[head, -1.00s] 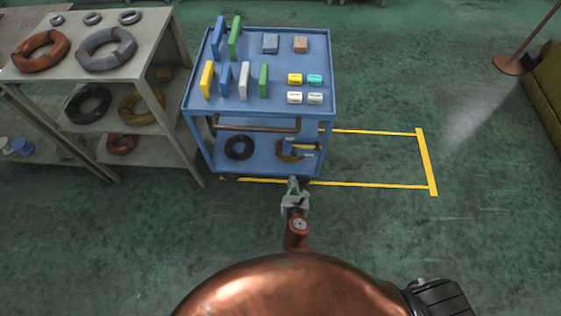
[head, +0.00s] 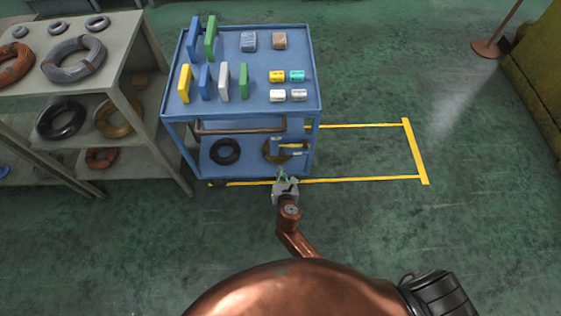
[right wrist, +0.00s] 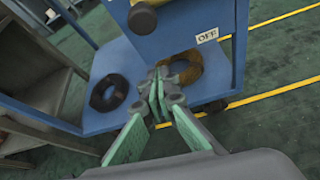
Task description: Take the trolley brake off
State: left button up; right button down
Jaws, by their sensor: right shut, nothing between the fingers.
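The blue trolley (head: 240,118) stands in the middle of the head view; its frame also shows in the right wrist view (right wrist: 188,22). A small yellow lever (head: 291,146) lies roughly level between two small white labels at its front right. In the right wrist view, a label reading OFF (right wrist: 207,36) is on the blue post, with a rounded grey part (right wrist: 142,18) left of it. My right gripper (head: 287,178) is shut and empty at the trolley's front right, below the lever. Its fingertips (right wrist: 160,82) are apart from the label. My left gripper is out of view.
Blocks and small boxes stand on the trolley top; a dark coil (head: 225,151) and a brown coil lie on its lower shelf. A grey rack (head: 128,65) with coils stands close on the left. Yellow floor lines (head: 415,150) bound clear floor on the right.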

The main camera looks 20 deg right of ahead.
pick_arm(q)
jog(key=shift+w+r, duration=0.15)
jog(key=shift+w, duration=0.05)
pick_arm(e)
jog(key=shift+w+d+r, duration=0.3)
jog(key=shift+w+r, duration=0.35)
jog(key=shift+r, duration=0.1)
jog(key=shift+w+d+r, duration=0.3)
jog(key=shift+w+r, duration=0.3)
jog(key=shift+r, duration=0.1)
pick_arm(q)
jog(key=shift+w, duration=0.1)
pick_arm(e)
jog(key=shift+a+r, duration=0.1)
